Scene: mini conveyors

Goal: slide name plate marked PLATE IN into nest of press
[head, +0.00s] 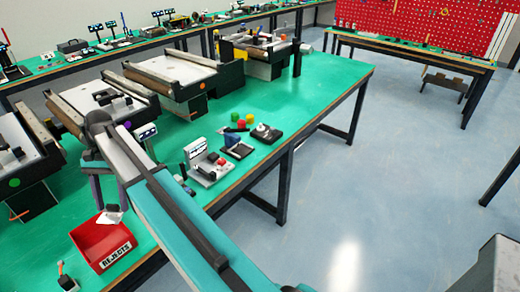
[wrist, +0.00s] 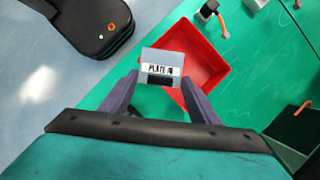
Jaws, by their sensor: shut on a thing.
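In the wrist view, my gripper (wrist: 160,80) is shut on the name plate (wrist: 161,58), a grey-blue block with a white label that seems to read PLATE IN. The plate sits between the fingertips, above the table and overlapping the red bin in the picture. In the head view, my gripper (head: 109,198) points down over the near table, by the red bin; a small whitish piece below its fingers seems to be the plate.
The red bin marked REJECTS (head: 105,243) stands on the green table (head: 273,94), below my gripper. Several mini conveyors (head: 172,71) line the table's back. A blue device (head: 236,143) and a black device (head: 266,133) stand near the front edge. The table's far right end is clear.

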